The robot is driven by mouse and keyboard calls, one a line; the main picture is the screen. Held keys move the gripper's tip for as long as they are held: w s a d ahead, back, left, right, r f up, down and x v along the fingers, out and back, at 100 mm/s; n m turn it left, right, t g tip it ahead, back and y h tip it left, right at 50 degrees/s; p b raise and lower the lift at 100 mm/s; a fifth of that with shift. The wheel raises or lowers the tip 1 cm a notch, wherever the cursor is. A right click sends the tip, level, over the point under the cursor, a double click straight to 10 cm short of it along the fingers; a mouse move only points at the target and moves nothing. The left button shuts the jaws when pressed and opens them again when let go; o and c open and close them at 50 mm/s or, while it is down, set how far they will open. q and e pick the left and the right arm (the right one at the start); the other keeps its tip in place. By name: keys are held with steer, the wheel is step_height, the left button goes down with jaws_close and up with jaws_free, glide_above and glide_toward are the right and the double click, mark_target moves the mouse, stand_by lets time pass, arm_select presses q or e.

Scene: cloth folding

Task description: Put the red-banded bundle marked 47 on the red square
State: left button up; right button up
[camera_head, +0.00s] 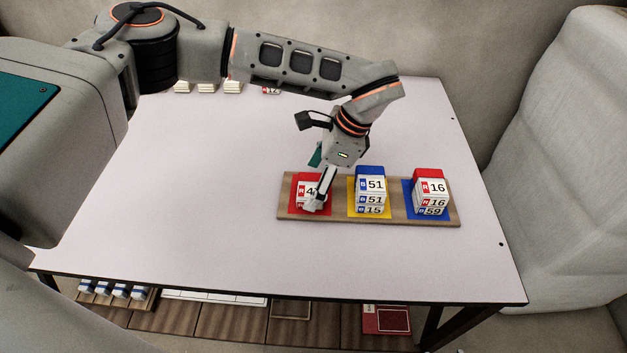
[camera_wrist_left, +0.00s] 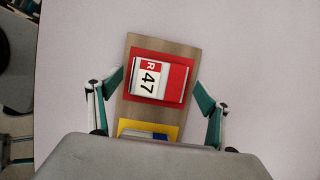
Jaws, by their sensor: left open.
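The red-banded bundle marked 47 (camera_wrist_left: 147,80) lies flat on the red square (camera_wrist_left: 187,60) of a wooden board (camera_wrist_left: 135,43). In the head view the bundle (camera_head: 303,190) is partly hidden by my left gripper (camera_head: 315,197). That gripper points down over the bundle. In the left wrist view its two teal-padded fingers are spread wide, one on each side, with visible gaps to the bundle. My right gripper is in neither view.
On the same board, blue-banded bundles marked 51 and 15 are stacked on the yellow square (camera_head: 384,212). Bundles marked 16 and 59 are stacked on the blue square (camera_head: 408,210). Several bundles (camera_head: 207,87) stand at the table's back edge. The table's left and middle are clear.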

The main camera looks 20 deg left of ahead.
arm_select(q)
steer(key=p+v, duration=0.1)
steer(key=v, duration=0.4)
steer(key=shift+r, duration=0.3)
steer(key=v, duration=0.6)
steer(key=shift+p, duration=0.35)
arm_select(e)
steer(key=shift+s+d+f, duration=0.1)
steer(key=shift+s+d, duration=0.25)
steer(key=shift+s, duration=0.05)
arm_select(q)
steer(key=shift+d+r, duration=0.1)
steer(key=shift+r, duration=0.05)
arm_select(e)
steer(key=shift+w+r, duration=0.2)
